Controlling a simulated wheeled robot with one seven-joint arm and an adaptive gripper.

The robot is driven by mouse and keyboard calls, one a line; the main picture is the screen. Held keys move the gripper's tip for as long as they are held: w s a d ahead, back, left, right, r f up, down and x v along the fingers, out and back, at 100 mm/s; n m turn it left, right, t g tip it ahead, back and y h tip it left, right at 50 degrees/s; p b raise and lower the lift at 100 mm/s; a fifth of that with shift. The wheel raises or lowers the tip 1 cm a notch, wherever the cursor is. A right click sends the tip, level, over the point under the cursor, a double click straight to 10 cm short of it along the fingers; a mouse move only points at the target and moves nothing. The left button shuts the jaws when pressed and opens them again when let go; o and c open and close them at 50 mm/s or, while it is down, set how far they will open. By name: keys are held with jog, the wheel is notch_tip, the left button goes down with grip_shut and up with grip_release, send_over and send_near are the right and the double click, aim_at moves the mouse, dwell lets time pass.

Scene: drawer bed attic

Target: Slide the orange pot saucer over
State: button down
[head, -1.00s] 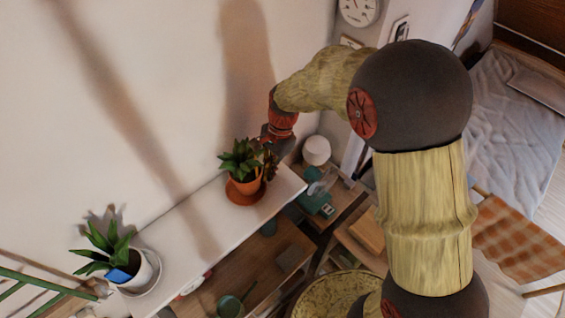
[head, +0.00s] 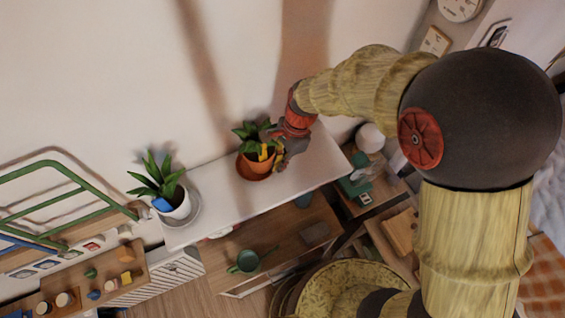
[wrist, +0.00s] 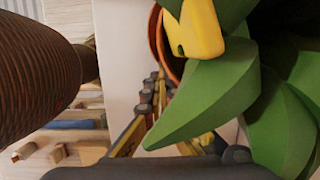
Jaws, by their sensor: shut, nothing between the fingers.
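The orange pot saucer (head: 247,174) lies on the white shelf top (head: 222,203), near the wall, in the head view. An orange pot (head: 259,165) with a leafy green plant (head: 247,131) stands on it. My gripper (head: 277,161) is shut and empty, low at the pot's right side. I cannot tell whether it touches pot or saucer.
A second plant in a white pot (head: 176,206) stands at the shelf's left end. The shelf between the two plants is clear. A teal box (head: 355,188) and a white round object (head: 369,138) are right of the shelf.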

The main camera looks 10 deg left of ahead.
jog(key=shift+w+r, duration=0.1)
jog(key=shift+r, duration=0.4)
jog(key=v, duration=1.1)
jog(key=c, duration=2.6)
grip_release()
jog(key=o, duration=0.3)
jog(key=shift+f, duration=0.1)
